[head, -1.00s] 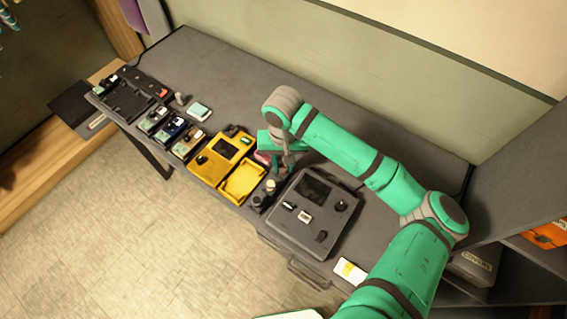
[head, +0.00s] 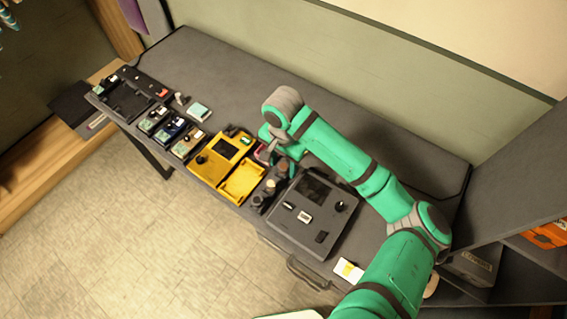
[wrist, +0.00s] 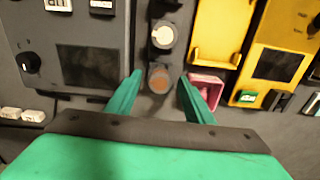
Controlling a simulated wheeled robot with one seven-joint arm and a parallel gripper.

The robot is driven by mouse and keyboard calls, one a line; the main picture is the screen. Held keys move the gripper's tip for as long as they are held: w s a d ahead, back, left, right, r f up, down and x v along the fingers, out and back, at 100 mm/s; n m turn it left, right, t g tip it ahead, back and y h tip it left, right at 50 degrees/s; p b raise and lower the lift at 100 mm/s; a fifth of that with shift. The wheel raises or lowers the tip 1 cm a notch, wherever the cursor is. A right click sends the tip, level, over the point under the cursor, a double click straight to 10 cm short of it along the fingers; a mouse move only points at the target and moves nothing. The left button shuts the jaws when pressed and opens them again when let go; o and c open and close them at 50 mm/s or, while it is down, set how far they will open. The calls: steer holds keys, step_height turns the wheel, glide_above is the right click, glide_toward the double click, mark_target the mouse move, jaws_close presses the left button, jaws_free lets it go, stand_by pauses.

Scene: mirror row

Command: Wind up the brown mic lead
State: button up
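A small upright dark cylinder with a brown top (wrist: 158,78) stands between the fingertips of my gripper (wrist: 159,84) in the wrist view. The gripper is open, with a gap on both sides of the brown top. In the head view the brown-topped cylinder (head: 282,168) shows just below my gripper (head: 281,150), which partly covers that area. A similar cylinder with a pale top (wrist: 162,36) stands close by in the same row. I cannot make out a loose lead in either view.
A grey panel box (head: 317,244) with a knob and screen stands on one side, and a yellow device (head: 211,167) with a yellow tray (head: 243,183) on the other. A pink open box (wrist: 206,86) sits beside one finger. The back of the table (head: 215,75) is clear.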

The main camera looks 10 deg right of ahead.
step_height(320, 180, up, 11)
stand_by(0.7)
steer(key=shift+f, duration=0.1)
